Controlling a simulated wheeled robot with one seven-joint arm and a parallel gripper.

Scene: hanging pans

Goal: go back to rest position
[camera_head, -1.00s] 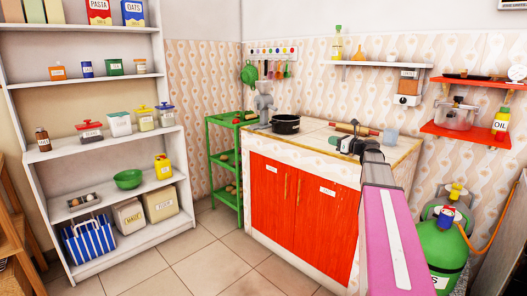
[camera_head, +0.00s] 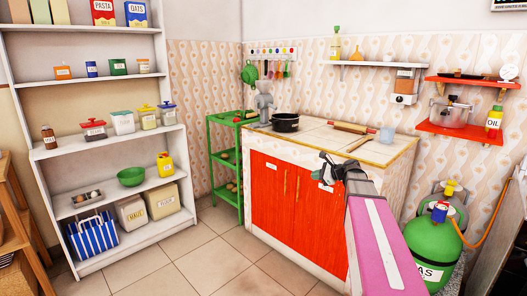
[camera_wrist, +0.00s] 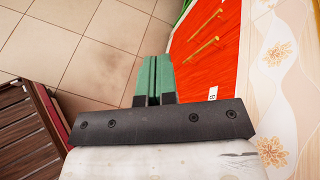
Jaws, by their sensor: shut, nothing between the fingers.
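My gripper (camera_head: 325,170) is in front of the red cabinet doors, just below the counter's front edge, at the end of my pink arm. In the wrist view its green fingers (camera_wrist: 154,80) are together with nothing between them. The wrist view looks down on floor tiles, with the red cabinet door (camera_wrist: 205,30) close on the right. The gripper hides part of the right cabinet door in the head view.
The counter (camera_head: 395,150) holds a black pot (camera_head: 286,122), a rolling pin (camera_head: 352,128) and a wooden utensil. A green gas cylinder (camera_head: 432,248) stands to the right. A green rack and white shelves (camera_head: 100,160) stand left. The middle floor (camera_head: 215,250) is clear.

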